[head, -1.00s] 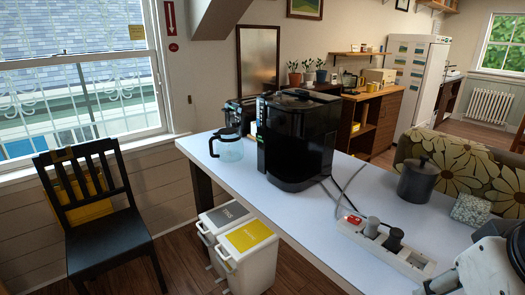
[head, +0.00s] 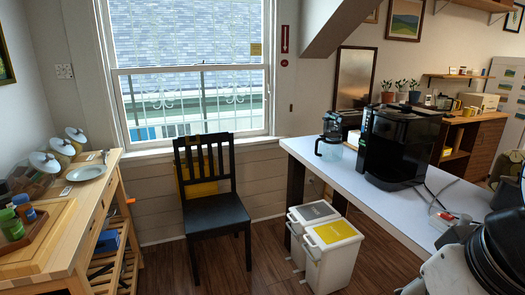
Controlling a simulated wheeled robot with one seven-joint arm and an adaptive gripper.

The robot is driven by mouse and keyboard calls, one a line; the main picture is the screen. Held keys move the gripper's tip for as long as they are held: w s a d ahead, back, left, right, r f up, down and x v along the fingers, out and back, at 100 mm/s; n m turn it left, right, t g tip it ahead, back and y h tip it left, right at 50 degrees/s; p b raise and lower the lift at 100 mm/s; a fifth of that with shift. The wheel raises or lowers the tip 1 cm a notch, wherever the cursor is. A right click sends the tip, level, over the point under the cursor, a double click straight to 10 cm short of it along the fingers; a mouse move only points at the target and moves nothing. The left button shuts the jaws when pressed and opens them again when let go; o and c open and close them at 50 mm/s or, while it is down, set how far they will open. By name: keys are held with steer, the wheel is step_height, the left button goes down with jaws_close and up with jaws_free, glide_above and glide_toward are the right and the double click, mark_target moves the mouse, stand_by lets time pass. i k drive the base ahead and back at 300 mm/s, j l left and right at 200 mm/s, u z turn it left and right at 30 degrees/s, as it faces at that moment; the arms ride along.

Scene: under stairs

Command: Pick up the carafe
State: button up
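The carafe (head: 329,151) is a clear glass jug with a dark handle and lid. It stands upright at the far left end of the white table (head: 348,183), left of the black coffee machine (head: 396,146). Part of my arm shows at the lower right edge, well apart from the carafe. My gripper's fingers are not visible.
A black chair (head: 217,212) stands left of the table, by the window. Two bins (head: 332,250) stand under the table edge. A wooden workbench (head: 77,212) with a plate (head: 86,173) is at left. The floor between is clear.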

mark_target(330, 150)
steer(key=i+u, duration=0.4)
steer(key=i+l+u, duration=0.15)
steer(key=i+u, duration=0.25)
steer(key=i, duration=0.2)
steer(key=i+l, duration=0.1)
steer(key=i, duration=0.5)
steer(key=i+l, duration=0.15)
steer(key=i, duration=0.5)
steer(key=i+l, duration=0.1)
steer(key=i, duration=0.5)
steer(key=i+z, duration=0.2)
steer(key=z, duration=0.15)
steer(key=i+z, duration=0.2)
steer(key=z, duration=0.15)
steer(key=i+j+z, duration=0.1)
steer(key=z, duration=0.2)
steer(key=i, duration=0.5)
